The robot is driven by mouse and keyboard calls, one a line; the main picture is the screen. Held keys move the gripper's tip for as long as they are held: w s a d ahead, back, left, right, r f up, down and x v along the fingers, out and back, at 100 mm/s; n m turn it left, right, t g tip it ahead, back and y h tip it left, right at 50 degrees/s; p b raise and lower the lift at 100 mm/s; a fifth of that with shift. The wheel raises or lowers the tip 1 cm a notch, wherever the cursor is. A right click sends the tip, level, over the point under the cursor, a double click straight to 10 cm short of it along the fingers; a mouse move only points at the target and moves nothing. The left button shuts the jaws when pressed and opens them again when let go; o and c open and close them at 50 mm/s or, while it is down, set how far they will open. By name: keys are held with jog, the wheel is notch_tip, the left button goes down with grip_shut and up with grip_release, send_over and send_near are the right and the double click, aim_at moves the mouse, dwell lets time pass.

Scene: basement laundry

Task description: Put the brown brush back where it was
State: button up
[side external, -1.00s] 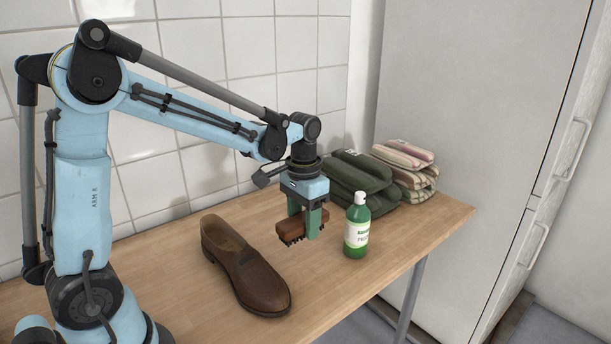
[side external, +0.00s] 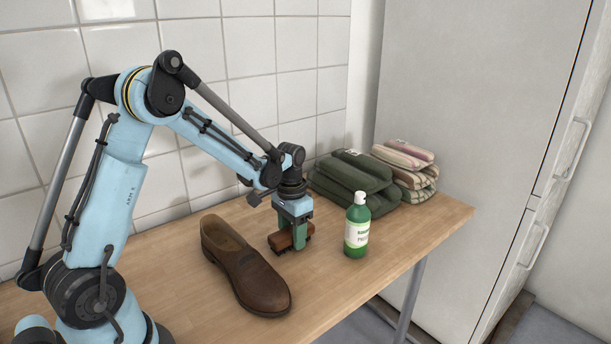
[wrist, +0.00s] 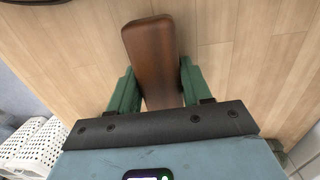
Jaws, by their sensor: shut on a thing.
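The brown brush (side external: 281,241) is between the green fingers of my gripper (side external: 299,238) in the side view, low at the wooden table top, with its dark bristles down. I cannot tell whether the bristles touch the table. In the wrist view the brush's brown back (wrist: 152,55) runs between the two fingers of my gripper (wrist: 153,90), which are shut on it. A brown shoe (side external: 246,269) lies to the left of the brush, apart from it.
A green bottle (side external: 357,232) with a white cap stands right of my gripper. Folded green cloths (side external: 352,182) and striped cloths (side external: 407,173) are stacked behind. The wooden table (side external: 330,290) is clear in front. White baskets (wrist: 35,145) show in the wrist view, beyond the table.

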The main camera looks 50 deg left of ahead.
jog(key=o, duration=1.2)
jog(key=shift+f, duration=0.15)
notch_tip(320, 180, up, 12)
jog(key=shift+s+d+r+t, duration=0.25)
jog(key=shift+s+d+t, duration=1)
jog(key=shift+s+d, duration=0.6)
jog(key=shift+s+d+r+t, duration=0.25)
jog(key=shift+s+d+t, duration=0.95)
jog(key=shift+s+d, duration=0.6)
jog(key=shift+s+d+r+t, duration=0.25)
jog(key=shift+s+d+t, duration=1)
jog(key=shift+s+d, duration=0.6)
